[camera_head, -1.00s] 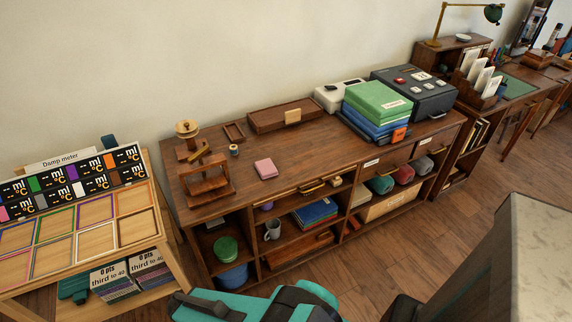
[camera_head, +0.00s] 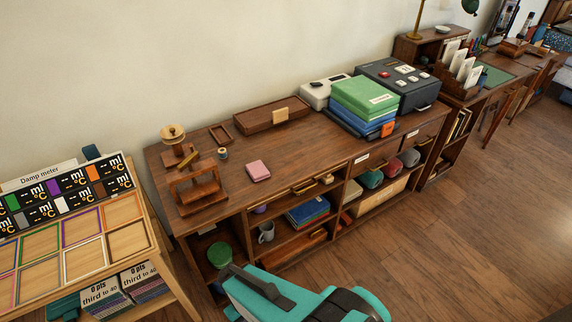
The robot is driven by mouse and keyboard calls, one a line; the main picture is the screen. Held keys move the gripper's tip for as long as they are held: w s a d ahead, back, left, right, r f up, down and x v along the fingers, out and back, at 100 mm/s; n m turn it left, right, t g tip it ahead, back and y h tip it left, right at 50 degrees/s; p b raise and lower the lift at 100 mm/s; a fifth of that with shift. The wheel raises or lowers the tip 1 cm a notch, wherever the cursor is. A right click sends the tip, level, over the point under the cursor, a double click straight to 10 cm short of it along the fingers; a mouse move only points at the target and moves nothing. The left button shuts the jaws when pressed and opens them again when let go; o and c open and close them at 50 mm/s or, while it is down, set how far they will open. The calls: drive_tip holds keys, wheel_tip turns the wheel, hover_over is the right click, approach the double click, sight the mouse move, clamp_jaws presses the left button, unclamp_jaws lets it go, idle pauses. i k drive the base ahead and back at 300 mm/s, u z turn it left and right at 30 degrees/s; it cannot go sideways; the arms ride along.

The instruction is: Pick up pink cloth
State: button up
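The pink cloth (camera_head: 258,170) is a small folded square lying flat on the top of the long wooden sideboard (camera_head: 300,160), left of its middle. Bare wood surrounds it. Part of my arm, teal and black, shows at the bottom centre, in front of the sideboard and well apart from the cloth. My gripper's fingers cannot be made out in this view.
A wooden stand (camera_head: 196,190) is left of the cloth, with a small spool (camera_head: 223,154) nearby. A wooden tray (camera_head: 262,121) lies behind. Green and blue folders (camera_head: 364,97) are stacked right. A rack of framed compartments (camera_head: 84,262) stands left. Floor (camera_head: 470,230) is clear at right.

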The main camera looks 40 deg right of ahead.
sight(259, 172)
drive_tip(key=z, duration=0.8)
drive_tip(key=k, duration=0.95)
drive_tip(key=i, duration=0.75)
drive_tip(key=z, duration=0.05)
